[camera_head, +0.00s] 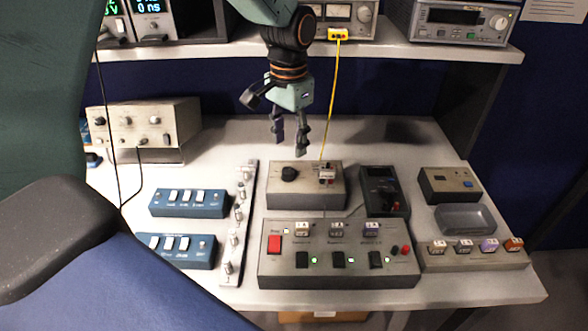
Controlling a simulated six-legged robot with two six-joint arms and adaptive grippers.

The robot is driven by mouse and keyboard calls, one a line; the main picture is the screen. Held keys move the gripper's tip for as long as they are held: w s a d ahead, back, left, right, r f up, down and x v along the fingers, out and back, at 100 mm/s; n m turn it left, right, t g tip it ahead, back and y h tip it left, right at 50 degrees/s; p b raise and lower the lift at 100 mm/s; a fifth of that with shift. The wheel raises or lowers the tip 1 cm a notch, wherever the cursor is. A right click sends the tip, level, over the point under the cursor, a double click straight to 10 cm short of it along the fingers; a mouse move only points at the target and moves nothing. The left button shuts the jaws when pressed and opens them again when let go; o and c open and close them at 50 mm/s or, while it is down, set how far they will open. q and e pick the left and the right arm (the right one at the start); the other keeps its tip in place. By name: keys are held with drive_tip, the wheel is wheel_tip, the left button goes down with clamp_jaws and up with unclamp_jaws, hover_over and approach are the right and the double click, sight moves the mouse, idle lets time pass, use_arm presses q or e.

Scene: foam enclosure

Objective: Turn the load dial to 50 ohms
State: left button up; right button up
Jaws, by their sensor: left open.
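A grey box (312,200) stands at the middle of the bench. On its top left is a black round dial (289,174), which I take for the load dial; its markings and setting are too small to read. My left gripper (289,148) hangs above and just behind the dial, fingers pointing down and spread apart with nothing between them. It appears clear of the dial. The right gripper is not in view.
A yellow cable (330,98) runs from the shelf to the grey box, right of the gripper. A switch panel (338,268) sits in front, a black meter (384,190) to the right, a metal strip (238,222) to the left. A chair (60,235) blocks the left foreground.

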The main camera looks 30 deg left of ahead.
sight(288, 170)
use_arm(q)
drive_tip(key=f, duration=0.6)
drive_tip(key=shift+s+f, duration=0.3)
drive_tip(key=shift+f, duration=0.35)
drive_tip(key=shift+a+f, duration=0.15)
drive_tip(key=shift+a, duration=0.1)
drive_tip(key=shift+s, duration=0.1)
drive_tip(key=shift+d, duration=0.1)
drive_tip(key=shift+d, duration=0.2)
drive_tip(key=c, duration=0.3)
drive_tip(key=shift+a, duration=0.15)
clamp_jaws()
